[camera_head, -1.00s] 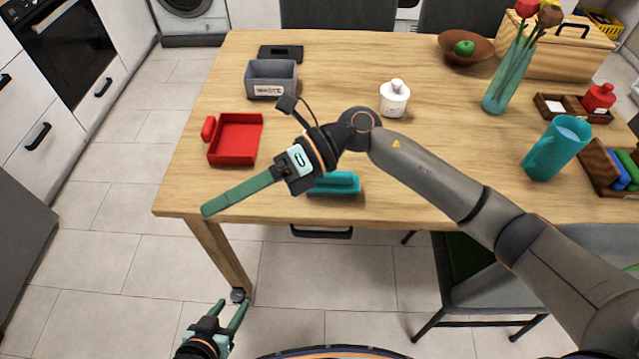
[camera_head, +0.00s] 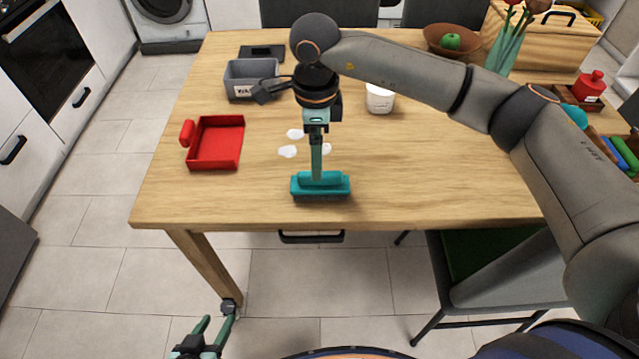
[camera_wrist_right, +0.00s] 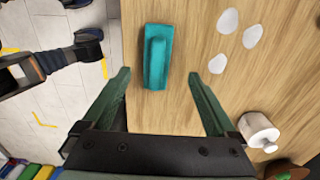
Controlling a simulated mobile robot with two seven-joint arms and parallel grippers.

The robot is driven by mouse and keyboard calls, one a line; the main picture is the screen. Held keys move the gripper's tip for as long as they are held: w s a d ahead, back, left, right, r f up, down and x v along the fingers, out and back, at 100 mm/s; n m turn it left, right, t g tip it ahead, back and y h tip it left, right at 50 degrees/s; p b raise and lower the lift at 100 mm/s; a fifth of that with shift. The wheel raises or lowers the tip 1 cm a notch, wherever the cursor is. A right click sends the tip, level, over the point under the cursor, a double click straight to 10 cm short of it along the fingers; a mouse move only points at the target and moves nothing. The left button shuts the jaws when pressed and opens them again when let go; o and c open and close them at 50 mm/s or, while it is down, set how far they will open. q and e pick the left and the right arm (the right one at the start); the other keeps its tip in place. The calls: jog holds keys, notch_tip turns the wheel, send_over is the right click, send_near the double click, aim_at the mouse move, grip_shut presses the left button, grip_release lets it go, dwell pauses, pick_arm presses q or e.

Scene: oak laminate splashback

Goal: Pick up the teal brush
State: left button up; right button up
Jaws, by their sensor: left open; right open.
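The teal brush (camera_head: 335,187) lies near the table's front edge, with its raised handle on top and dark bristles below. In the right wrist view the brush (camera_wrist_right: 158,56) lies lengthwise between the lines of my fingers, just beyond the tips. My right gripper (camera_head: 317,178) points down over the brush, open and empty. In its own wrist view the right gripper (camera_wrist_right: 158,76) has one finger to each side of the brush, with gaps. My left gripper (camera_head: 207,332) is open and empty, low over the floor in front of the table.
Three white patches (camera_head: 288,152) lie on the table (camera_head: 430,185) behind the brush. A red dustpan-like tray (camera_head: 216,146) and a grey bin (camera_head: 235,78) stand to the left. A white pot (camera_head: 380,98) stands behind my right arm. A chair (camera_head: 485,265) is at the front right.

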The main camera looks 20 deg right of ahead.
aim_at(320, 184)
jog(key=f, duration=0.6)
jog(key=shift+s+d, duration=0.3)
jog(key=shift+s, duration=0.05)
jog(key=shift+f, duration=0.4)
grip_shut()
